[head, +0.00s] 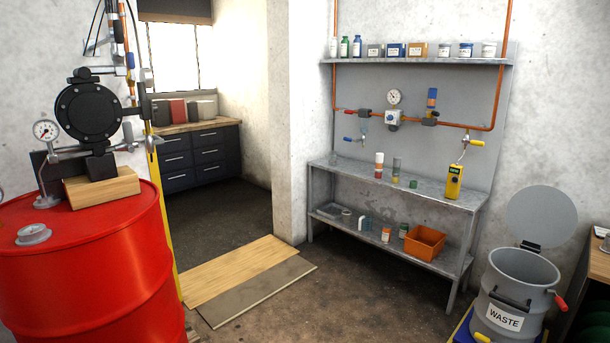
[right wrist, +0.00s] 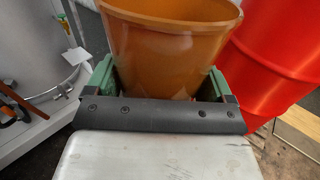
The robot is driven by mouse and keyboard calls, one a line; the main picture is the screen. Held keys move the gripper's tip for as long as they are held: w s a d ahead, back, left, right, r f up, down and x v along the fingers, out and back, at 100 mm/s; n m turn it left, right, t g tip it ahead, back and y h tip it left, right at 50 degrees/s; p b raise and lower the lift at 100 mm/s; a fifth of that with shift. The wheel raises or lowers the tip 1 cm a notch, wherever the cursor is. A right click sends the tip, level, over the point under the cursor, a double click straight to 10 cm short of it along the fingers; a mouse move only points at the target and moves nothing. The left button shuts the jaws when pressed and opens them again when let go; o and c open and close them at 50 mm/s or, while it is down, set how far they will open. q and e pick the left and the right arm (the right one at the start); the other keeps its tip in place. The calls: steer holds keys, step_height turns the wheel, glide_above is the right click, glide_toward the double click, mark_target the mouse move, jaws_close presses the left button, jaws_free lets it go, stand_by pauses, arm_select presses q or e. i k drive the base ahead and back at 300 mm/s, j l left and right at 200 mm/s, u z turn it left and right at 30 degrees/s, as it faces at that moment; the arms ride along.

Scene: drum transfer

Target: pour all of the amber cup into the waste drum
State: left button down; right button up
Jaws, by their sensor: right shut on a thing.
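The amber cup (right wrist: 170,45) is large in the right wrist view, with its rim toward the top edge. My right gripper (right wrist: 157,84) is shut on it, with a green finger on each side. The cup's contents are not visible. The waste drum (head: 502,306) stands at the lower right of the head view, grey with a "WASTE" label. Its round lid (head: 541,217) is raised behind its open top. Neither gripper nor the cup shows in the head view.
A red drum (head: 85,265) with a pump and gauges stands at left; a red drum (right wrist: 275,65) also shows beside the cup. A grey round vessel (right wrist: 35,50) is left of the cup. A grey shelf bench (head: 395,182) holds small containers. The middle floor is mostly clear.

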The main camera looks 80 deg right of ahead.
mark_target(512, 304)
steer(key=z, duration=2.65)
steer(key=i+l, duration=0.15)
steer(key=l, duration=0.2)
steer(key=i+l+z, duration=0.1)
steer(key=l, duration=0.25)
steer(key=i+l, duration=0.2)
steer(key=l, duration=0.15)
steer(key=i+l+z, duration=0.1)
steer(key=l, duration=0.25)
steer(key=i+l, duration=0.2)
steer(key=l, duration=0.15)
steer(key=i+l, duration=0.15)
steer(key=l, duration=0.25)
steer(key=i+l, duration=0.2)
steer(key=l, duration=0.15)
steer(key=i+l, duration=0.15)
steer(key=l, duration=0.25)
steer(key=i+l, duration=0.2)
steer(key=l, duration=0.15)
steer(key=i+l, duration=0.2)
steer(key=l, duration=0.15)
steer(key=i+l, duration=0.15)
steer(key=l, duration=0.25)
steer(key=i+l, duration=0.2)
steer(key=l, duration=0.15)
